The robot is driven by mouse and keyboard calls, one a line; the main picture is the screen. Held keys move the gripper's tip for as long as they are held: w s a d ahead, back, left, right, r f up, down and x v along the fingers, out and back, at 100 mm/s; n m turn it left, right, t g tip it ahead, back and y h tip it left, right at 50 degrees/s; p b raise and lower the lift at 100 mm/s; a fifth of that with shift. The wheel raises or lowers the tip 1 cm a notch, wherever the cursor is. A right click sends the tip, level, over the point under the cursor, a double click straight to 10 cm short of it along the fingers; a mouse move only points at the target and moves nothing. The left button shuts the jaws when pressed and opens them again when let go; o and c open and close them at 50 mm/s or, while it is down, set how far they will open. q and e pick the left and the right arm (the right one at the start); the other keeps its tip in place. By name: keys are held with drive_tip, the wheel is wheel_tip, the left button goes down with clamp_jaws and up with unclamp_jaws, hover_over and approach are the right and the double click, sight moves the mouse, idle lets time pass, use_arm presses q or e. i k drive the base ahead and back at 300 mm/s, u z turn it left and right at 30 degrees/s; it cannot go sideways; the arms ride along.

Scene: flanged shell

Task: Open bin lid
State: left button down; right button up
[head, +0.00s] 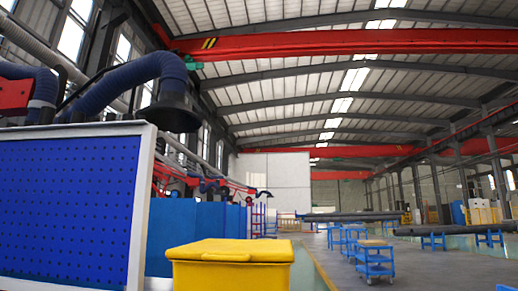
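A yellow bin (231,276) stands at the bottom centre of the head view, cut off by the lower edge. Its yellow lid (232,249) lies flat on top and looks closed. A small handle lip (226,257) sits on the lid's near edge. Neither of my grippers shows in this view, so nothing is seen touching the lid.
A blue perforated panel (68,208) in a white frame stands close on the left. A blue extraction hose with a dark hood (173,110) hangs above it. Blue trolleys (374,261) stand on the floor to the right. Grey floor (430,268) is open there.

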sight(232, 250)
drive_tip(key=z, duration=0.8)
drive_tip(key=i, duration=1)
drive_tip(key=u, duration=1.3)
